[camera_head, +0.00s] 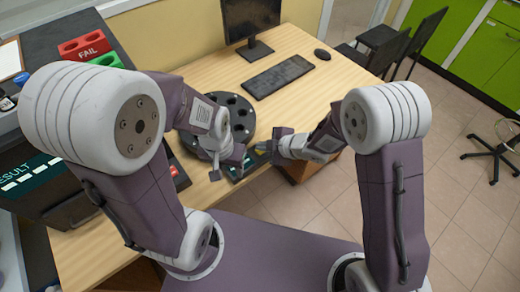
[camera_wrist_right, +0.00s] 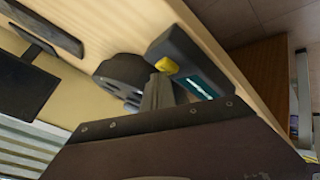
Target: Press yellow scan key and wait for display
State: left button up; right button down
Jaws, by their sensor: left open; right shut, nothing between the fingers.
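A dark handheld analyser (camera_wrist_right: 172,46) with a yellow key (camera_wrist_right: 166,65) and a teal display (camera_wrist_right: 201,81) lies near the table edge in the right wrist view. Light marks show on the display, too small to read. My right gripper (camera_wrist_right: 158,78) is shut and empty, its tips right at the yellow key; I cannot tell whether they touch it. In the head view my right gripper (camera_head: 268,147) comes in from the right and partly hides the analyser (camera_head: 236,172). My left gripper (camera_head: 225,168) is open beside the analyser, at its left.
A dark round carousel (camera_head: 239,106) with holes stands just behind the grippers. A keyboard (camera_head: 278,76), monitor (camera_head: 250,20) and mouse (camera_head: 322,54) are at the back. A red FAIL tray (camera_head: 84,46) and a RESULT screen (camera_head: 38,180) are at left. The table's right side is clear.

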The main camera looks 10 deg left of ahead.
jog(key=shift+f, duration=0.25)
dwell(0.4)
jog(key=shift+r+p, duration=0.75)
jog(key=shift+r, duration=0.2)
jog(key=shift+r, duration=0.1)
notch_tip(320, 180, up, 5)
jog(key=p, duration=0.5)
